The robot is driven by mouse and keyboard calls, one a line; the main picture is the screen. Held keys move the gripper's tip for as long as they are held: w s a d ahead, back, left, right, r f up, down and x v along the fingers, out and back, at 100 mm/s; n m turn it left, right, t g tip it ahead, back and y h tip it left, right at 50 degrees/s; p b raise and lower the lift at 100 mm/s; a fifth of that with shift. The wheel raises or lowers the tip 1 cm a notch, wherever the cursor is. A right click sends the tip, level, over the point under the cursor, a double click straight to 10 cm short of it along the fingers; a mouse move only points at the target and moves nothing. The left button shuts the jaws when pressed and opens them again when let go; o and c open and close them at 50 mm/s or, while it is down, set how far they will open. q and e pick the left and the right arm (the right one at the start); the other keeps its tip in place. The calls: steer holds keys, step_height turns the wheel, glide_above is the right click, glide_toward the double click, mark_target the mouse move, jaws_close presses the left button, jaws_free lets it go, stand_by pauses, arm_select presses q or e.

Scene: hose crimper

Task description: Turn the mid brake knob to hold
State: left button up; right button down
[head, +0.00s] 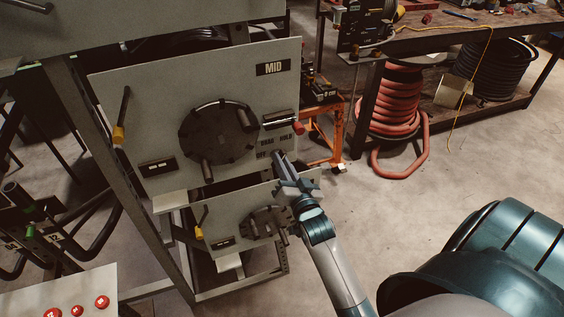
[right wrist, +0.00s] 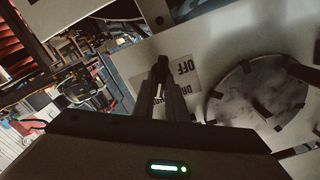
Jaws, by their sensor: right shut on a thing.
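The grey panel marked MID (head: 150,90) stands upright on a frame left of centre in the head view. Its brake label (head: 275,143) reads OFF, DRAG and HOLD, and also shows in the right wrist view (right wrist: 186,70). My right gripper (head: 280,158) is at the panel's lower right, just below the label. In the right wrist view its fingers (right wrist: 160,72) are shut on the small dark mid brake knob beside the label. The fingers hide most of the knob, so its pointing direction cannot be told. My left gripper is not in view.
A round dark flange (head: 218,132) with a handle sits left of the label. A red-tipped lever (head: 298,128) is just above my gripper. A lower panel (head: 225,215) with yellow handle lies beneath.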

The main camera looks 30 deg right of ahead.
stand_by(0.3)
steer(key=c, duration=1.8)
jaws_free()
steer(key=b+v, duration=0.5)
steer(key=v, duration=1.2)
steer(key=shift+s, duration=0.2)
steer(key=shift+f, duration=0.2)
